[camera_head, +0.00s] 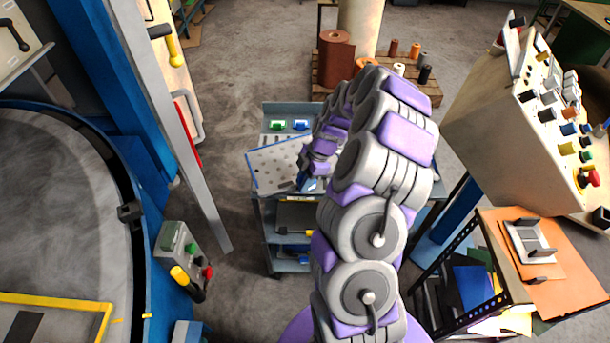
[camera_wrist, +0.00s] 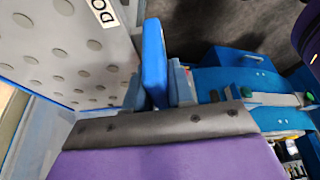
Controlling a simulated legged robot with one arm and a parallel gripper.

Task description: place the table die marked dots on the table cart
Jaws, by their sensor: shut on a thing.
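The table die marked dots is a pale grey plate with rows of round dots and a blue edge (camera_head: 275,163). In the wrist view the die (camera_wrist: 70,55) fills the upper left, its white label cut off after "DO". My gripper (camera_head: 308,182) is shut on the die at its near right side, by a blue upright piece (camera_wrist: 153,60). The die is tilted and lies over the top of the blue-grey table cart (camera_head: 268,215), overhanging its left side. I cannot tell whether it touches the cart. My arm hides the cart's right part.
Green and blue items (camera_head: 288,125) sit at the cart's back; dark items fill its lower shelves. A pallet with copper rolls (camera_head: 335,60) stands behind. A control console (camera_head: 530,110) and rack (camera_head: 480,260) stand right, a blue post (camera_head: 150,120) left. Floor left of the cart is clear.

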